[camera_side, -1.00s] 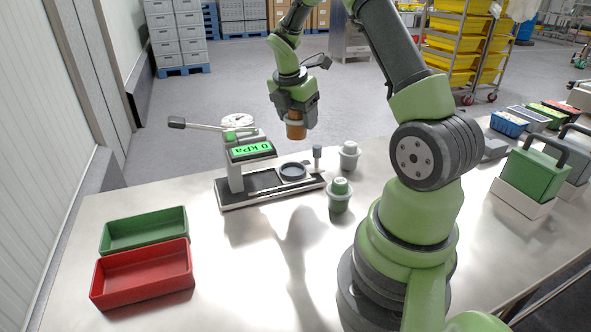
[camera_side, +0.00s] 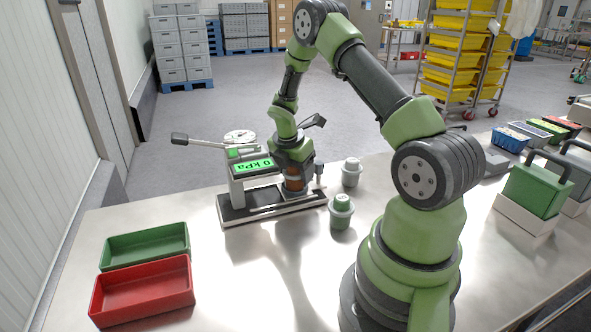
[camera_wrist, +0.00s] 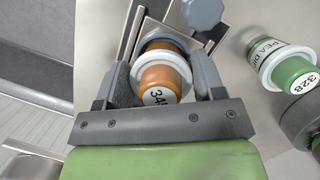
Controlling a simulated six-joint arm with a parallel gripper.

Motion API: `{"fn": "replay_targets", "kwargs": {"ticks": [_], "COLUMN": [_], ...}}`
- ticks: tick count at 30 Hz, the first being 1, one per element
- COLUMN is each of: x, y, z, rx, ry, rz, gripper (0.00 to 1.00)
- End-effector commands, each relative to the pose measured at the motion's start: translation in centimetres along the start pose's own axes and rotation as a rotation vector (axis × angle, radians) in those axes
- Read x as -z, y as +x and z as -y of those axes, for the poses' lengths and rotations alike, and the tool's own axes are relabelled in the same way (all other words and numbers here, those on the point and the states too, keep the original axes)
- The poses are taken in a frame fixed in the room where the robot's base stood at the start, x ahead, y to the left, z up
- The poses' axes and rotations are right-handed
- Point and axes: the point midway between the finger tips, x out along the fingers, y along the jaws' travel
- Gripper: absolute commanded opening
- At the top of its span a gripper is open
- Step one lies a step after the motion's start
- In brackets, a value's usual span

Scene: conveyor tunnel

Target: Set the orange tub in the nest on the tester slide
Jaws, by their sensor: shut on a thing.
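My gripper (camera_side: 294,182) is shut on the orange tub (camera_side: 295,184) at the tester slide (camera_side: 262,211). In the wrist view my gripper (camera_wrist: 163,72) has a finger on either side of the tub (camera_wrist: 160,84), which has a white rim and a partly readable number on its end. The nest, a dark ring (camera_wrist: 163,43), shows just past the tub in the wrist view. The tub is at the nest, low over the slide; I cannot tell whether it is seated. In the side view my gripper hides most of the nest.
The tester has a lever (camera_side: 200,142) and a display (camera_side: 254,168) reading 0 kPa. A green-topped tub (camera_side: 341,213) and a grey-topped tub (camera_side: 351,172) stand right of the slide. Green (camera_side: 145,246) and red (camera_side: 142,290) trays lie at front left. A post (camera_side: 319,172) stands close right of my gripper.

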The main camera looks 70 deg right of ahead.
Motion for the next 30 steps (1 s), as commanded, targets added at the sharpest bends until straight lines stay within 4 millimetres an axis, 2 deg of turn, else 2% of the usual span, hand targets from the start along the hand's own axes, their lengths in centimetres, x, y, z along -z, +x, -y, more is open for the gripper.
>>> {"fn": "replay_targets", "kwargs": {"ticks": [3, 4, 7, 15, 19, 23, 30], "x": [0.1, 0.1, 0.1, 0.1, -0.1, -0.1, -0.1], "y": [0.3, 0.3, 0.3, 0.2, -0.7, -3.1, -8.5], "z": [0.0, 0.0, 0.0, 0.0, -0.1, -0.1, -0.1], "rx": [0.001, 0.000, 0.000, 0.000, -0.002, -0.005, -0.006], "ry": [0.000, 0.000, 0.000, 0.000, 0.000, 0.001, 0.001], "rz": [0.000, 0.000, 0.000, 0.000, 0.002, 0.003, 0.003], "gripper": [0.20, 0.67, 0.89, 0.89, 0.89, 0.89, 0.89]}}
